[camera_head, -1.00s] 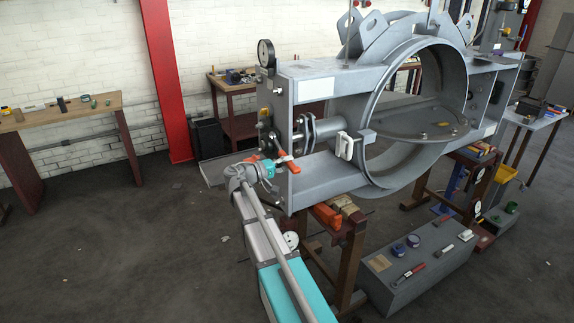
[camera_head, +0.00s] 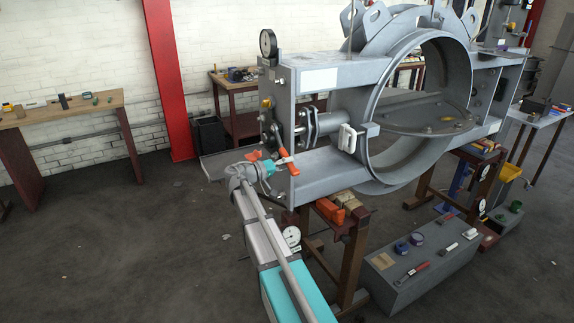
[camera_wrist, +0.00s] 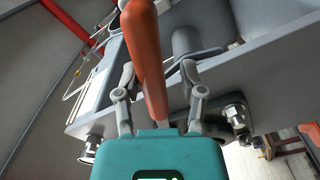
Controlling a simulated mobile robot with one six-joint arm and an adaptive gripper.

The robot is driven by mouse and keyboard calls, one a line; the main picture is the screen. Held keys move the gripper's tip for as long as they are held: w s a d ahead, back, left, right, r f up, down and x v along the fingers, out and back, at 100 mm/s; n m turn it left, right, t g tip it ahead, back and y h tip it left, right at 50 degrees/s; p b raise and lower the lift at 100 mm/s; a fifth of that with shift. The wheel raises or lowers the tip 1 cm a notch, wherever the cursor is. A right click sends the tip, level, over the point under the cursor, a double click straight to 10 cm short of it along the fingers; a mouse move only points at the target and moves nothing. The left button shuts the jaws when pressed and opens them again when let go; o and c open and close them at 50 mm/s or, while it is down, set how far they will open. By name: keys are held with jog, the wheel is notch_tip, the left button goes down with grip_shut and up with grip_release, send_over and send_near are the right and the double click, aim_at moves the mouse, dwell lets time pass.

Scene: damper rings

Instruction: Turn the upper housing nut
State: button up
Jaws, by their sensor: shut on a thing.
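My gripper (camera_head: 269,168) is at the lower left edge of the grey damper housing (camera_head: 345,78). In the wrist view, its two fingers (camera_wrist: 158,82) stand on either side of an orange handle (camera_wrist: 146,50) and are shut on it. The handle runs up out of the picture. Orange parts (camera_head: 283,158) also show at my gripper in the head view. A bolt with a nut (camera_wrist: 236,113) sits on the housing plate to the right of my fingers. I cannot tell which nut is the upper housing nut, nor whether the orange tool touches it.
The big round ring (camera_head: 372,95) is right of my gripper. Below it are a brown stand (camera_head: 352,255) and a grey crate (camera_head: 400,292) with tools on top. A dial gauge (camera_head: 268,43) is on the housing's top left corner.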

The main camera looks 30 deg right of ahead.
jog(key=w+f+m+b, duration=0.2)
jog(key=shift+f, duration=0.35)
jog(key=shift+r, duration=0.1)
jog(key=shift+s+a+r+n+p, duration=0.1)
jog(key=shift+s+r+n+p, duration=0.4)
jog(key=shift+r+n+p, duration=0.2)
jog(key=shift+s+r+n+p, duration=0.45)
jog(key=shift+r+n+p, duration=0.15)
jog(key=shift+p, duration=0.1)
jog(key=shift+f, duration=0.1)
grip_shut()
